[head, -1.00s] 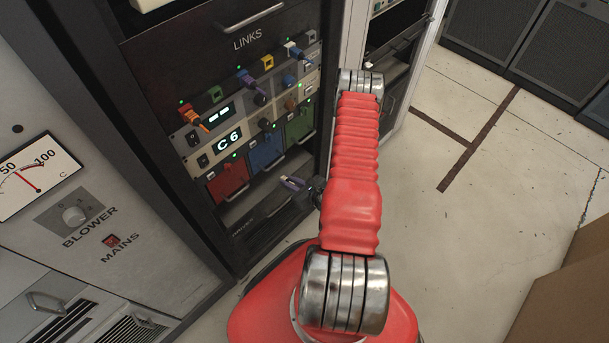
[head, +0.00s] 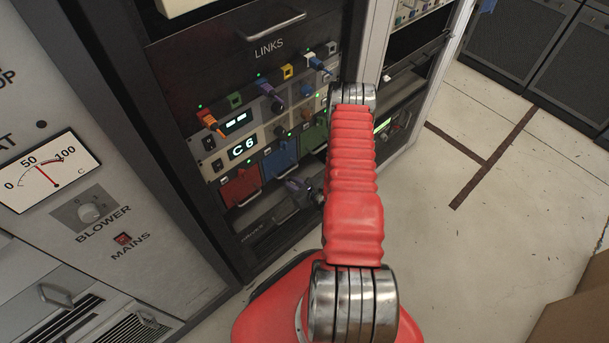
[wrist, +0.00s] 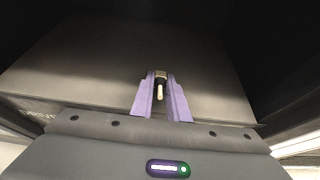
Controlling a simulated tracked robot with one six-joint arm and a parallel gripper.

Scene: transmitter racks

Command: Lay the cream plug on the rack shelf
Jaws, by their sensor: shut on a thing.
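My gripper (wrist: 160,98) has purple fingers and is shut on the cream plug (wrist: 160,91), which shows between the fingers in the wrist view with a dark body and a metal end. The rack shelf (wrist: 85,70) is a broad dull grey surface beyond and around the fingertips. I cannot tell whether the plug touches it. In the head view my gripper (head: 293,185) is at the shelf opening below the coloured modules. The plug is too small to make out there, and my red arm hides part of the opening.
Above the opening are red, blue and green modules (head: 280,158) with handles, and a LINKS panel (head: 270,85) with several coloured plugs. A grey BLOWER cabinet (head: 60,190) stands left. Open floor (head: 510,210) lies right, with a brown box (head: 580,305) at the lower right.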

